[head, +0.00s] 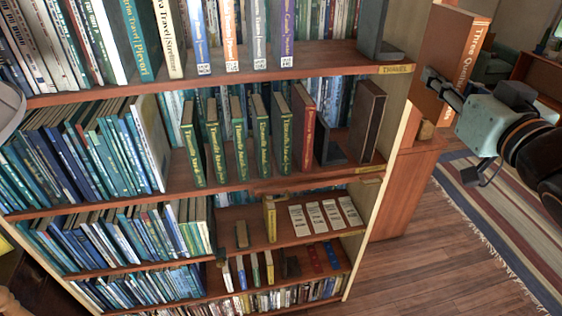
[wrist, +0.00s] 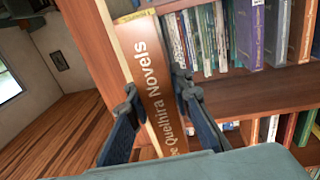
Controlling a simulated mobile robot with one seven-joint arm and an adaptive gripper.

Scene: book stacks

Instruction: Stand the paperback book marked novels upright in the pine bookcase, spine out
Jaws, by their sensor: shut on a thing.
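The orange paperback (head: 459,50), with "Novels" in white on its spine, is upright and slightly tilted at the right of the head view, beside the right side of the pine bookcase (head: 220,77). My gripper (head: 443,88) is shut on it. In the wrist view, my gripper's fingers (wrist: 157,90) press on both sides of the paperback (wrist: 155,70), and its spine faces the camera. The bookcase shelf (wrist: 255,92) shows to the right there. The book's far end is hidden.
A dark bookend (head: 374,32) stands on the upper shelf, with open space to its left. Green books, a red book (head: 303,125) and another bookend (head: 329,148) stand on the shelf below. A wooden cabinet (head: 405,185) and striped rug (head: 510,215) lie right.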

